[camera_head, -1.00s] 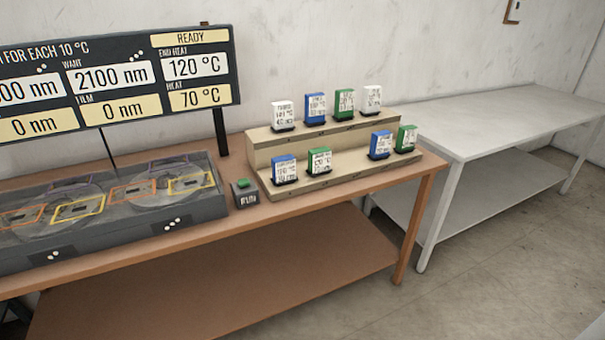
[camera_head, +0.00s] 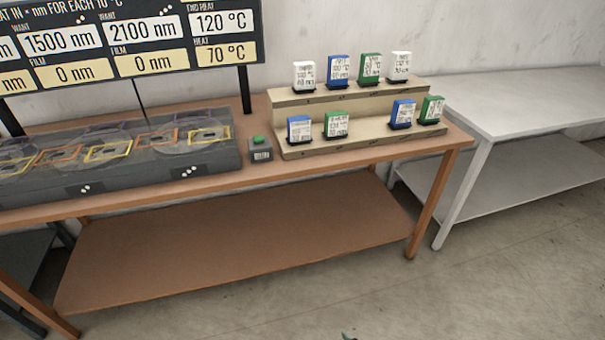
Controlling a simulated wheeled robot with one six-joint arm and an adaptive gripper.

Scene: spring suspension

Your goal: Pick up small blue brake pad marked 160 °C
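Three blue brake pads stand upright on a two-step beige rack (camera_head: 352,147) on the brown table. One blue pad (camera_head: 339,68) is on the upper step, second from the left. Another blue pad (camera_head: 299,128) is at the left end of the lower step. A third blue pad (camera_head: 402,114) is toward the right of the lower step, beside a green pad. Their white labels are too small to read surely, so I cannot tell which is marked 160 °C. My gripper is not recognisable in view.
White pads (camera_head: 304,76) and green pads (camera_head: 370,67) share the rack. A button box (camera_head: 260,150) and a clear-topped machine (camera_head: 120,176) stand left on the brown table (camera_head: 330,173). A display board (camera_head: 138,41) rises behind. A white table (camera_head: 520,105) is at right. Floor in front is clear.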

